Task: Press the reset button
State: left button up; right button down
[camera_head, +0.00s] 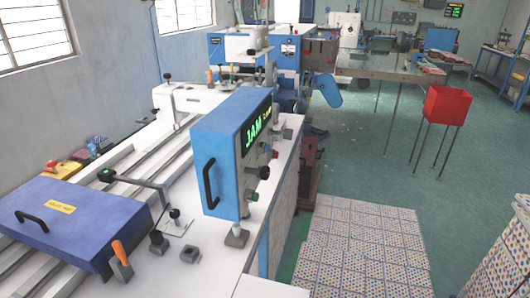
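A blue control box (222,148) with a black handle on its side stands at the end of the white machine bed. Its display (257,130) shows "JAM" in green letters, with smaller yellowish text beside it that I cannot read. Below the display, on the narrow right face, are a red button (276,155), a black knob (264,172) and a lower black knob (252,196). A small green spot sits near the red button. Labels are too small to read, so I cannot tell which is the reset button. Neither gripper is in view.
A blue cover (75,222) with a handle lies on the machine bed at left. Patterned sheet stacks (365,235) stand on the floor at right of the machine. A red bin (447,106) on thin legs stands farther back. Green floor is open around it.

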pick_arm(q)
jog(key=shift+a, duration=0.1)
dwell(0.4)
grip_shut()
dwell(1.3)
